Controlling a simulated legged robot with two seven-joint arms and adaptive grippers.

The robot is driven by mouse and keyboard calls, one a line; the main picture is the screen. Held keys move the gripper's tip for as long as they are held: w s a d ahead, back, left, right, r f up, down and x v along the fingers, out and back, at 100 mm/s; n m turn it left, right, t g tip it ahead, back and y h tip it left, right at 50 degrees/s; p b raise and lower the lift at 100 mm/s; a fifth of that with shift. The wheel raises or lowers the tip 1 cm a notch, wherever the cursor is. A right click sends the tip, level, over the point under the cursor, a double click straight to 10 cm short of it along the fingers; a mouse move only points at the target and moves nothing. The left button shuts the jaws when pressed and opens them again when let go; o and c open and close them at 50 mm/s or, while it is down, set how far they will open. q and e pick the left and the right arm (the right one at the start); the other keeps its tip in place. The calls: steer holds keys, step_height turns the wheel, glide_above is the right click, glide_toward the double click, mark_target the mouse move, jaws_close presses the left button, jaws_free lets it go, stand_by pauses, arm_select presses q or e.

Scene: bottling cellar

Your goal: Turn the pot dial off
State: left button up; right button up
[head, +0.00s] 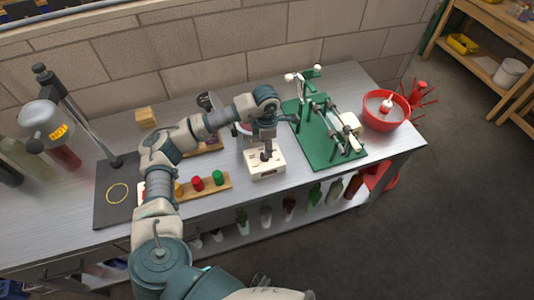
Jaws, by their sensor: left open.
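The pot unit is a small white box (264,170) near the front edge of the steel bench, with a rounded vessel (243,133) partly showing behind my arm. Small dark marks show on the box's front face, but I cannot make out the dial or its setting. My left gripper (267,155) points down over the top of the white box, with its fingers open and apart. I cannot tell whether the fingertips touch anything. My right gripper is out of view.
A wooden strip (217,188) with yellow, red and green pieces lies left of the box. A green stand (322,140) is close on its right, then a red bowl (385,112). A dark-based stand (117,207) with a labelled flask is at left. Bottles hang below the front edge.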

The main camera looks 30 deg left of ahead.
mark_target(263, 154)
arm_select(q)
steer(key=f, duration=0.2)
steer(key=a+f, duration=0.1)
steer(key=f, duration=0.2)
steer(key=shift+a+f, duration=0.3)
steer(key=shift+d+r, duration=0.15)
steer(key=shift+d, duration=0.4)
steer(key=c, duration=1.2)
steer(key=shift+o, duration=0.2)
steer(key=shift+a, duration=0.2)
